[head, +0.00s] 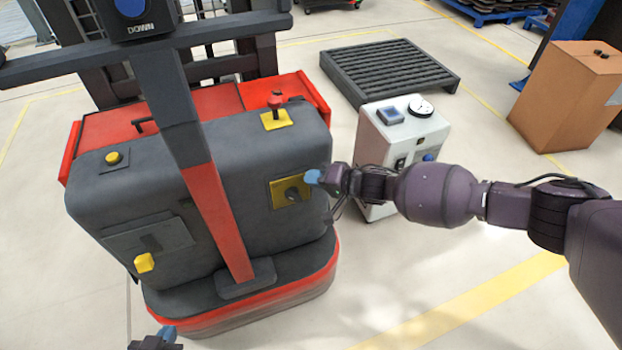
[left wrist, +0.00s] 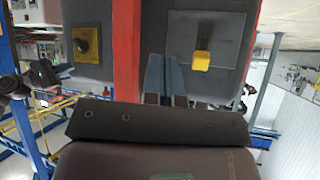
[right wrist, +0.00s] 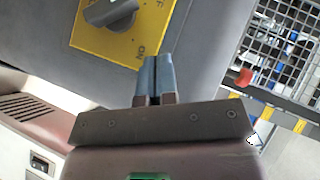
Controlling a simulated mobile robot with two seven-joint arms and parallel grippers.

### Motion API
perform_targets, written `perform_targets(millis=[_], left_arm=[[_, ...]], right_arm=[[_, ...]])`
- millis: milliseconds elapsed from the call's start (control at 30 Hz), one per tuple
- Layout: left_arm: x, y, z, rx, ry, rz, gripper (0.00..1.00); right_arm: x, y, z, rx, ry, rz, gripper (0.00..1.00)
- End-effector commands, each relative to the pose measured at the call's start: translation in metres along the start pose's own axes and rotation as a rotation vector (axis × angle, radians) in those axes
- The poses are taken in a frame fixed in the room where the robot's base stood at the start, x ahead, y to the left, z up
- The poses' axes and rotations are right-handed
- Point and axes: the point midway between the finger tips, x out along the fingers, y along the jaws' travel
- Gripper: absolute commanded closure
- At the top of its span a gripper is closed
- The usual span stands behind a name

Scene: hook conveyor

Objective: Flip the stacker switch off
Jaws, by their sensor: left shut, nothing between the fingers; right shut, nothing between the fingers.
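The stacker (head: 240,165) is a dark grey and red machine. Its switch is a dark rotary knob (head: 293,193) on a yellow plate (head: 278,197) on the stacker's body. In the right wrist view the knob (right wrist: 112,12) is cut by the top edge, and "ON" shows at a corner of the plate (right wrist: 150,30). I cannot tell the knob's setting. My right gripper (head: 313,177) is shut and empty, close beside the plate's upper right; its fingertips show just off the plate in the right wrist view (right wrist: 156,62). My left gripper (head: 168,333) is shut and empty, low before the stacker.
The stacker also carries a yellow button (head: 113,158), a red-topped lever (head: 275,101) and a yellow handle (head: 144,263). A red and dark mast post (head: 205,190) stands in front. A white cabinet (head: 430,130), a pallet (head: 385,68) and a cardboard box (head: 565,95) stand right.

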Motion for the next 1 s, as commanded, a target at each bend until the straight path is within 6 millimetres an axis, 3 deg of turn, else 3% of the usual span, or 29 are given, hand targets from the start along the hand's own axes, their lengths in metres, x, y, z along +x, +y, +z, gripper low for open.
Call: perform_targets(millis=[200, 500, 1000], left_arm=[[-0.004, -0.002, -0.012, 0.000, 0.020, -0.002, 1.00], [-0.013, -0.007, -0.003, 0.006, 0.000, -0.009, 1.00], [-0.011, -0.006, -0.008, 0.003, 0.009, -0.008, 1.00]], right_arm=[[-0.047, -0.009, -0.001, -0.001, 0.002, 0.000, 1.00], [-0.089, -0.014, 0.001, 0.001, 0.000, 0.000, 1.00], [-0.098, -0.014, 0.002, 0.001, -0.001, 0.000, 1.00]])
